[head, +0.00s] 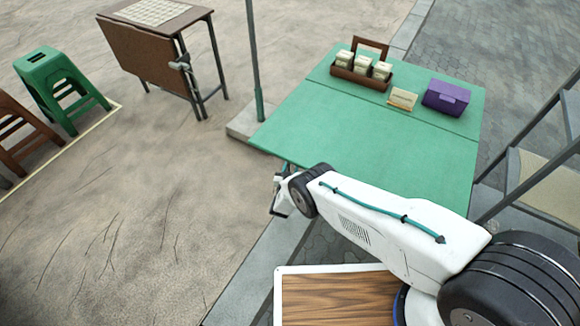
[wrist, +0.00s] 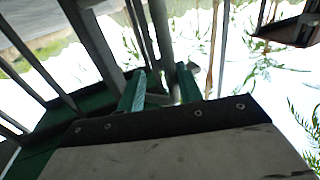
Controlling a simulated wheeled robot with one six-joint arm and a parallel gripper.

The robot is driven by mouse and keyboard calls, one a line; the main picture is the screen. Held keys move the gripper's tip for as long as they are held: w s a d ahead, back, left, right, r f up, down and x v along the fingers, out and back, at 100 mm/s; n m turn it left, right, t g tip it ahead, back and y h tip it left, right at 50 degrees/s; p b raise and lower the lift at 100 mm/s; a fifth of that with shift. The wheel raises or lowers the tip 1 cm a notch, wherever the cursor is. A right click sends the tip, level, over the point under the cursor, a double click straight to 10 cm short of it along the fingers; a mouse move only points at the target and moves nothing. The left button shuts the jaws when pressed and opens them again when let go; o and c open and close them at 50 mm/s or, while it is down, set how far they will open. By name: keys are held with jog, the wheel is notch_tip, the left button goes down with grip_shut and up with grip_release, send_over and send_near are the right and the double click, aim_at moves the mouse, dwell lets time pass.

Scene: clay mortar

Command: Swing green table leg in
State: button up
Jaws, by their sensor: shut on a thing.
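The green table (head: 385,150) stands at the centre right in the head view, its top flat and open at the front. My gripper (head: 279,196) is low beside the table's near left corner, mostly hidden by my wrist in that view. In the wrist view my gripper's two green fingers (wrist: 162,88) are shut on a grey upright bar (wrist: 161,35), which looks like the table's leg. A dark green surface (wrist: 88,112) lies left of the fingers. The leg does not show clearly in the head view, so its angle is hard to tell.
On the table stand a wooden caddy (head: 361,78) with white boxes, a small card (head: 402,99) and a purple box (head: 446,97). A teal-footed pole (head: 253,60) rises behind the left corner. A brown folding table (head: 140,53) and a green stool (head: 60,85) stand left. Open ground lies front left.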

jog(key=shift+a+r, duration=0.1)
jog(key=shift+a, duration=0.3)
jog(key=shift+s+a, duration=0.1)
jog(key=shift+s, duration=0.2)
jog(key=v, duration=0.7)
jog(key=shift+s, duration=0.15)
